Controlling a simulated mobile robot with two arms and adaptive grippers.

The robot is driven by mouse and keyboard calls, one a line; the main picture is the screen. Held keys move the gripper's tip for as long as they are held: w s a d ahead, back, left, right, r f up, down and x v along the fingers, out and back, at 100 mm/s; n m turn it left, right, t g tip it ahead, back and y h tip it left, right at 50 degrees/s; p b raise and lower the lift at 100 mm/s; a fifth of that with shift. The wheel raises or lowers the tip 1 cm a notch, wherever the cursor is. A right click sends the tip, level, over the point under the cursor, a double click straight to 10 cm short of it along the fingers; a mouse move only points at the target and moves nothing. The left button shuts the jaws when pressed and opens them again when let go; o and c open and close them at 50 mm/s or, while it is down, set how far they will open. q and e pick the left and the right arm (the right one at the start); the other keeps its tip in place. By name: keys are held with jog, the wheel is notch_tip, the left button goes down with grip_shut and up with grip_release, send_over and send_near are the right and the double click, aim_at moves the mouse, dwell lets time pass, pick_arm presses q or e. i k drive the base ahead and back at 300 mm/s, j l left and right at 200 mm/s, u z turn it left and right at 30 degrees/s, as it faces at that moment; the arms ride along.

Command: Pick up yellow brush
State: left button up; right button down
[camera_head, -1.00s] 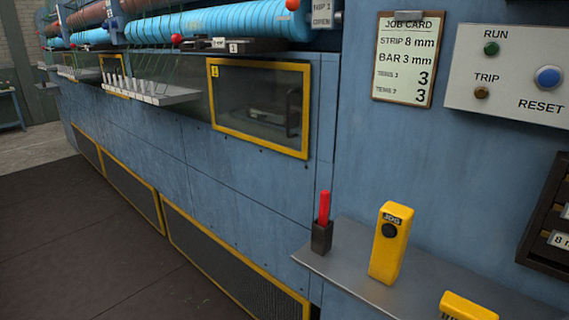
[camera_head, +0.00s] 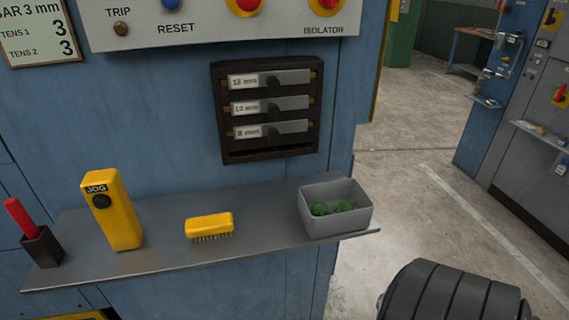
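A black ribbed part of my own arm shows at the bottom right, to the right of the shelf. Neither of my grippers is in view.
On the shelf, a red-handled tool (camera_head: 20,217) stands in a dark holder at the left, beside the upright yellow JOG box (camera_head: 112,212). A grey bin (camera_head: 337,222) with green pieces stands at the right end. A dark rack (camera_head: 268,150) hangs above. Open floor lies right.

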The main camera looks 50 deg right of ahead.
aim_at(212, 225)
jog(key=z, duration=0.95)
jog(key=u, duration=1.2)
jog(key=z, duration=1.2)
